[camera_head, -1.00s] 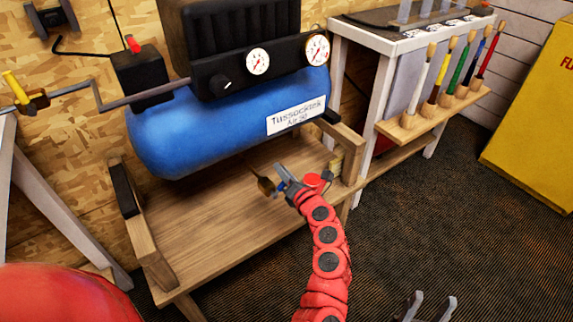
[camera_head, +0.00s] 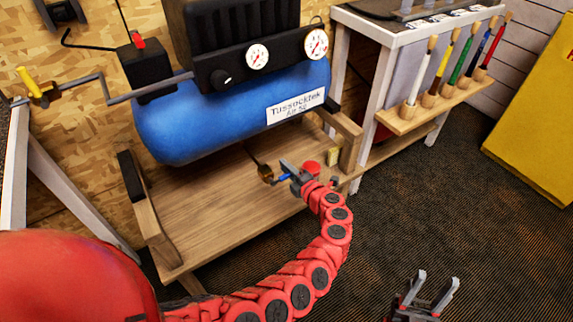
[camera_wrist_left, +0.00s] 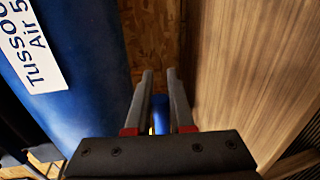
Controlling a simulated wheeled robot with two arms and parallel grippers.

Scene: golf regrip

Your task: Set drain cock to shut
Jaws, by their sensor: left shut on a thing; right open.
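The drain cock has a small brass body (camera_head: 265,174) on a thin pipe below the blue tank (camera_head: 235,120). Its short blue lever (camera_head: 283,178) points to the right of the body in the head view. My left gripper (camera_head: 287,171) is shut on the blue lever, from the right side, above the wooden stand. In the left wrist view a bit of blue (camera_wrist_left: 159,121) shows between its fingers; the brass body cannot be made out there. My right gripper (camera_head: 432,290) is open and empty over the carpet at the lower right.
The wooden stand (camera_head: 215,230) lies under the tank, with a raised rail (camera_head: 346,140) at its right end. A workbench with a rack (camera_head: 430,112) of brushes stands to the right. A yellow cabinet (camera_head: 540,135) is at the far right. The carpet in front is clear.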

